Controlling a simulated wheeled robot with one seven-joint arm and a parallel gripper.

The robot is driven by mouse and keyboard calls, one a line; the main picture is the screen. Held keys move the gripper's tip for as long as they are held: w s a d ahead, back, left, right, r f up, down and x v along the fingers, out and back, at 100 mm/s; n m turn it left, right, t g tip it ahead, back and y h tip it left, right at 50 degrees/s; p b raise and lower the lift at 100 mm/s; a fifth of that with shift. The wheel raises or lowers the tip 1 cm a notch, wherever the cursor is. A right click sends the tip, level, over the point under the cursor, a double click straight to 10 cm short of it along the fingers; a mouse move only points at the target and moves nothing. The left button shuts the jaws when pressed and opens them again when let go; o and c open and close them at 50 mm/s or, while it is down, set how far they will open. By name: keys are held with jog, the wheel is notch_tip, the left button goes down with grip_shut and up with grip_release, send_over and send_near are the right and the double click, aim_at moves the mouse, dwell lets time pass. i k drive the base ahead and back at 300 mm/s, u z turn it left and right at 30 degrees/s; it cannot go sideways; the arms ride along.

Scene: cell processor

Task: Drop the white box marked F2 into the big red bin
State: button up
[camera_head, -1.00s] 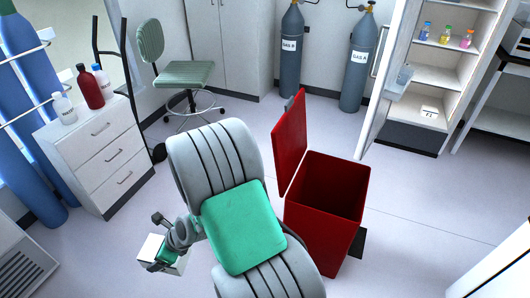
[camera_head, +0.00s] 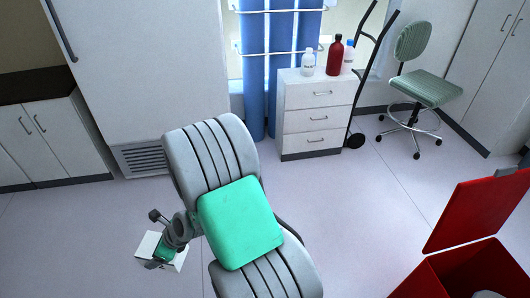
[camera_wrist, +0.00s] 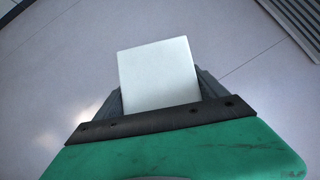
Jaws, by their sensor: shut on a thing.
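My gripper (camera_head: 164,252) is at the lower left of the head view, shut on a plain white box (camera_head: 147,243) held above the floor. In the wrist view the white box (camera_wrist: 157,65) sits between the two dark fingers, and no marking shows on its visible face. The big red bin (camera_head: 440,275) is at the lower right of the head view, cut off by the frame edge. Its red lid (camera_head: 480,210) stands open. The box is well to the left of the bin, with my arm between them. A pale shape shows at the bin's opening, too cropped to identify.
A white drawer unit (camera_head: 318,122) with bottles on it stands at the back, beside a hand truck (camera_head: 374,70) and a green chair (camera_head: 428,85). A large white cabinet (camera_head: 150,65) is at the left. Floor between my arm and the bin is clear.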

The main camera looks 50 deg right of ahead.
aim_at(478, 209)
jog(key=u, duration=0.45)
jog(key=k, duration=1.2)
jog(key=z, duration=2.35)
